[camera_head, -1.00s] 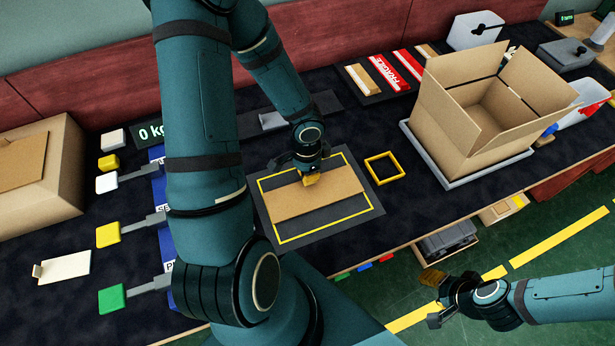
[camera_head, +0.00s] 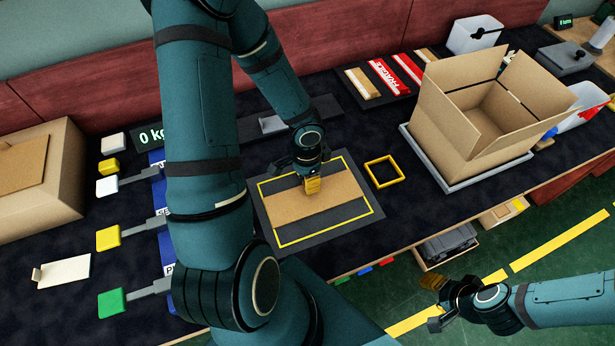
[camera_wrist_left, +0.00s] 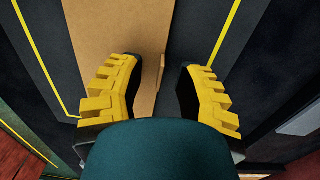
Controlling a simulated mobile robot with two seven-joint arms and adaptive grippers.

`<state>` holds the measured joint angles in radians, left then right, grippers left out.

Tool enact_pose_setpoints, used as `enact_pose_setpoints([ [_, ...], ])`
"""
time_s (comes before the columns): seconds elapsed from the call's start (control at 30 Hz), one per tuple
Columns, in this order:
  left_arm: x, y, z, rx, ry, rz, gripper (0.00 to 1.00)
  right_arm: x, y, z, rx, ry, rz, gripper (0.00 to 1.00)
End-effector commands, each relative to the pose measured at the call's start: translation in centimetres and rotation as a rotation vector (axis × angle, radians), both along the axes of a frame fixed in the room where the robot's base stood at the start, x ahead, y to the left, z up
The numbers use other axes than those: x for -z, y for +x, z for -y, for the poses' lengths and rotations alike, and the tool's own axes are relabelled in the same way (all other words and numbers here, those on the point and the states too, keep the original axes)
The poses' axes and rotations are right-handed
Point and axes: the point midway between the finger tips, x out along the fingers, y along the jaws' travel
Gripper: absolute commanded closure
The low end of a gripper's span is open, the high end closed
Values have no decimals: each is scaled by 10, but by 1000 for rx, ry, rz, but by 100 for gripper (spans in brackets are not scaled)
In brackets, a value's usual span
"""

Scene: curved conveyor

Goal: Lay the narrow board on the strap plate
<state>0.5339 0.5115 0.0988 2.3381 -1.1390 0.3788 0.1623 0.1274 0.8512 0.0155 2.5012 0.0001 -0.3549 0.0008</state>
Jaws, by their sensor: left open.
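The narrow board (camera_head: 290,208) is a flat brown strip. It lies across a dark plate (camera_head: 333,235) with a yellow outline, which I take to be the strap plate.
A small yellow square frame (camera_head: 384,171) lies right of the plate. An open carton (camera_head: 470,125) stands on a grey tray farther right. A dark plate with red and brown strips (camera_head: 384,75) lies behind. Levers with coloured knobs (camera_head: 108,237) are at the left.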

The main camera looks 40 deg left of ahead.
Motion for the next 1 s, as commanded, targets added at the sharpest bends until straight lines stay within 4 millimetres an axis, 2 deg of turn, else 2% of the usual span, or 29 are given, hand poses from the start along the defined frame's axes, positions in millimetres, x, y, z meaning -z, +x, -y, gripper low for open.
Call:
enact_pose_setpoints([
  [0.3,-69,2,-3,-2,2,4,66,-36,-6,-1,-4,3,-14,53],
  [0.5,-102,2,-3,0,1,4,66,-50,-6,-1,-1,3,-14,53],
  [0.7,-117,2,-4,-1,1,2,66,-55,-3,0,3,2,-9,53],
  [1.0,-118,2,-4,0,0,1,66,-55,-3,0,5,1,-8,53],
])
